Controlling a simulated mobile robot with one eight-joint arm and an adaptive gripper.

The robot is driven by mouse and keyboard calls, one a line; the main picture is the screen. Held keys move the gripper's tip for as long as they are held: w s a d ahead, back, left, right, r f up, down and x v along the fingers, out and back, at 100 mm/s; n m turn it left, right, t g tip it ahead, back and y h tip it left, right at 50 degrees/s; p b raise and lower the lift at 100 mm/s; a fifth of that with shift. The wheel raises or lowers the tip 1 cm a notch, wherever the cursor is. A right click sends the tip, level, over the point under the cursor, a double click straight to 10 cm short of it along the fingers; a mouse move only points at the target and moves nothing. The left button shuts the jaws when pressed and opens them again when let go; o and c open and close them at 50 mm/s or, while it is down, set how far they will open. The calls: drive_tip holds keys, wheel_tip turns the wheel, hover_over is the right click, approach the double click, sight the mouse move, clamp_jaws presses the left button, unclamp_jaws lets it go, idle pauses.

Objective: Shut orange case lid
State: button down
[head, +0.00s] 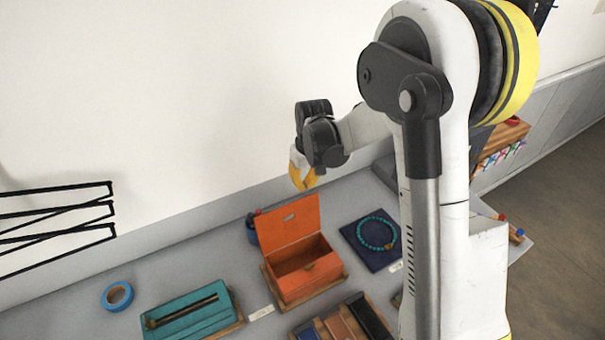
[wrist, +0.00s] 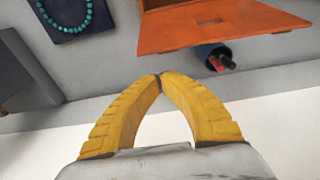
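The orange case (head: 310,284) sits on a wooden base on the grey table in the head view. Its lid (head: 288,224) stands open, raised at the back edge, and the inside of the case looks empty. My gripper (head: 302,184) is above and behind the lid, near the wall, apart from the case. In the wrist view the yellow fingers (wrist: 159,76) meet at their tips with nothing between them.
A blue cup (head: 251,232) with pens stands just behind the lid. A teal case (head: 190,316) lies left, near blue tape (head: 117,296). A dark pad (head: 372,242) with a turquoise necklace lies right. A wooden tray (head: 345,319) is in front. The white wall is close behind.

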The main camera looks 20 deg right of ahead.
drive_tip(key=shift+s+d+r, duration=0.1)
drive_tip(key=shift+s+r, duration=0.05)
drive_tip(key=shift+s, duration=0.45)
drive_tip(key=shift+s+d+r, duration=0.1)
drive_tip(key=shift+s+r, duration=0.05)
drive_tip(key=shift+s, duration=0.4)
drive_tip(key=shift+s, duration=0.1)
